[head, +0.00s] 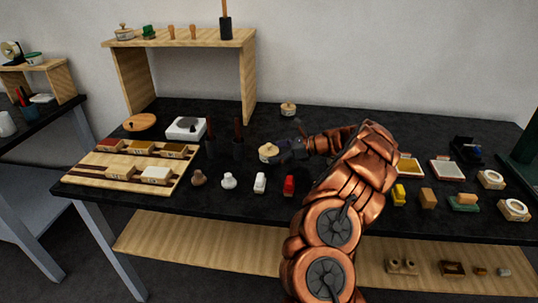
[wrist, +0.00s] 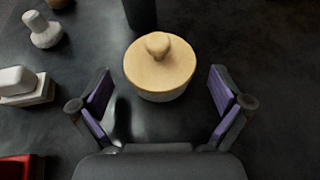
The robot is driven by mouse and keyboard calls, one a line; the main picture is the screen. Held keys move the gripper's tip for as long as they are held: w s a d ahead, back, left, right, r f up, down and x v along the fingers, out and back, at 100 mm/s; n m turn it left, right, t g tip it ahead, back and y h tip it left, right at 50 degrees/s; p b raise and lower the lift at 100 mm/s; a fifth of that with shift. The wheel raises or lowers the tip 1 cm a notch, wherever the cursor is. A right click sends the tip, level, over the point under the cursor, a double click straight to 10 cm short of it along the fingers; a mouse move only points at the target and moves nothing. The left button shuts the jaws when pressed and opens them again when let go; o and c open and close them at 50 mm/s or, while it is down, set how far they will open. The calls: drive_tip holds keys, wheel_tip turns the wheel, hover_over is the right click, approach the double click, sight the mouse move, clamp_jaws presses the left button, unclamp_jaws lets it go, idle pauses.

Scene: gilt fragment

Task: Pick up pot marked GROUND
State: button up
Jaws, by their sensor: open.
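A small pale pot with a round wooden lid and knob (wrist: 160,68) sits upright on the black table, centred just ahead of my gripper (wrist: 159,95) in the wrist view. The fingers are spread wide, with purple pads on either side and nothing held. The pot's near edge reaches toward the space between the fingertips, with a gap on each side. In the head view the same pot (head: 268,152) shows at the left end of my gripper (head: 283,151). A similar lidded pot (head: 288,109) stands farther back. No marking is readable on either pot.
A dark cylinder (wrist: 140,13) stands close behind the pot in the wrist view. A pale stamp (wrist: 42,30), a white block (wrist: 24,86) and a red block (wrist: 16,167) lie to the left. The table right of the pot is clear in the wrist view.

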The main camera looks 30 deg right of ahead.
drive_tip(key=x, duration=0.2)
drive_tip(key=shift+w+a+f, duration=0.1)
drive_tip(key=shift+w+a, duration=0.15)
drive_tip(key=c, duration=1.8)
drive_tip(key=shift+c, duration=0.4)
